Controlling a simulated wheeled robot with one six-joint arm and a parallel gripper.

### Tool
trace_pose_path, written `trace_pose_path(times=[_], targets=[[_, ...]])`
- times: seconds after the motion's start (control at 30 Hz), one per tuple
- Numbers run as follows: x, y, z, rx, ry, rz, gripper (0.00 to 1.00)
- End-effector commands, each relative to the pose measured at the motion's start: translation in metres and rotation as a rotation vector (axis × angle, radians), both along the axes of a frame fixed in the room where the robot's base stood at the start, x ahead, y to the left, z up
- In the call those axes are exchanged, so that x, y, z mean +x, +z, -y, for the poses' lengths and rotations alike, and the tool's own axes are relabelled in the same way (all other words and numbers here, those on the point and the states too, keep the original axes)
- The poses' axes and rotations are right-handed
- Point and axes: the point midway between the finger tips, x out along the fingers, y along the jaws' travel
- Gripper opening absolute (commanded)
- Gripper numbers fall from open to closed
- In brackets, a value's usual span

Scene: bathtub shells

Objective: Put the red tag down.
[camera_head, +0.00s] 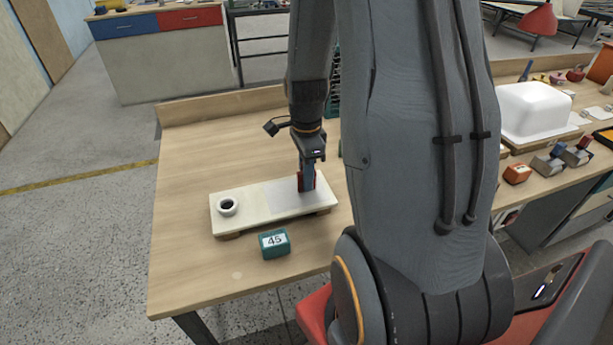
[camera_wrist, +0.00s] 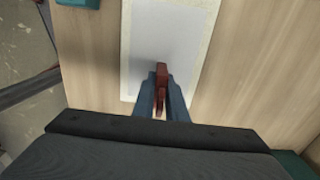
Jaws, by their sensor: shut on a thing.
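The red tag (camera_wrist: 161,78) stands upright between the two blue fingers of my gripper (camera_wrist: 161,92) in the wrist view. My gripper (camera_head: 308,178) is shut on it, over the right part of a cream board. In the head view only a red edge of the tag (camera_head: 300,181) shows beside the fingers. A pale grey plate (camera_head: 283,194) lies on the board under and left of the gripper. I cannot tell whether the tag touches the plate.
The cream board (camera_head: 247,214) sits on the wooden table (camera_head: 190,270). A green block marked 45 (camera_head: 274,243) is in front. A white tub (camera_head: 534,110) stands at the right. The table's left side is clear.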

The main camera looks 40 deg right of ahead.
Motion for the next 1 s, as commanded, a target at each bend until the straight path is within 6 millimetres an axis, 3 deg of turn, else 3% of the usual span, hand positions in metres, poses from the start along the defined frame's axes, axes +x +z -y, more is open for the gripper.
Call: trace_pose_path(times=[0.27, 0.3, 0.4, 0.77, 1.0], targets=[[0.000, -0.002, 0.000, 0.000, 0.000, 0.000, 0.00], [0.000, -0.003, 0.000, 0.000, 0.000, 0.000, 0.14], [0.000, -0.002, 0.000, 0.000, 0.000, 0.000, 0.30], [0.000, 0.001, 0.000, 0.000, 0.000, 0.001, 0.31], [0.001, 0.027, 0.001, -0.002, 0.000, 0.005, 0.31]])
